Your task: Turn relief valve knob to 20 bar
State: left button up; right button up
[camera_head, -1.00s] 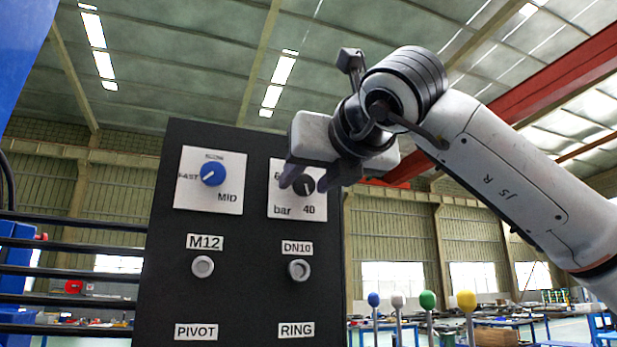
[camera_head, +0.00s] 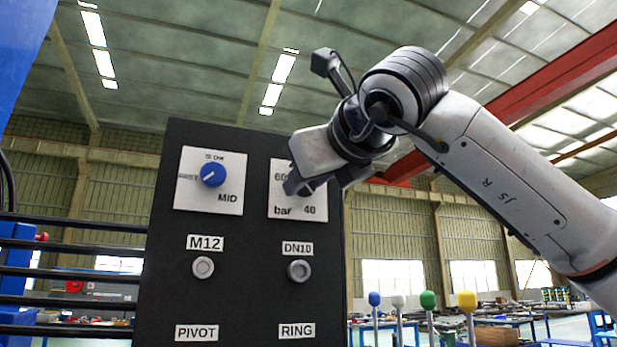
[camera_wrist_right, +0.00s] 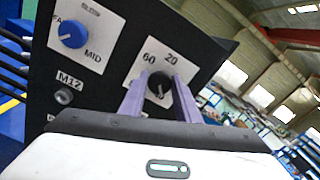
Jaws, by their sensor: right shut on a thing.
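The relief valve knob is a black round knob (camera_wrist_right: 158,86) on a white dial plate (camera_wrist_right: 178,62) marked 60, 20, bar and 40. The plate also shows on the black panel in the head view (camera_head: 309,207), where my gripper hides the knob. My right gripper (camera_head: 303,188) reaches in from the right, rolled over. In the wrist view its two purple fingers (camera_wrist_right: 158,90) stand on either side of the knob, shut on it. A white pointer mark shows on the knob near its lower edge. My left gripper is not in view.
A blue knob (camera_head: 213,174) on a plate marked MID sits left of the dial. Grey round fittings lie below, under labels M12 (camera_head: 205,242) and DN10 (camera_head: 297,248). Several colored ball-topped levers (camera_head: 428,300) stand at the lower right.

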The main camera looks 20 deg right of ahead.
jog(key=shift+a+n+p, duration=0.1)
jog(key=shift+n+p, duration=1)
jog(key=shift+n, duration=3.9)
jog(key=shift+f, duration=0.1)
jog(key=o, duration=1)
jog(key=shift+s, duration=0.1)
jog(key=s+b, duration=0.2)
jog(key=s, duration=0.8)
jog(key=shift+s+d, duration=0.15)
jog(key=shift+d, duration=0.05)
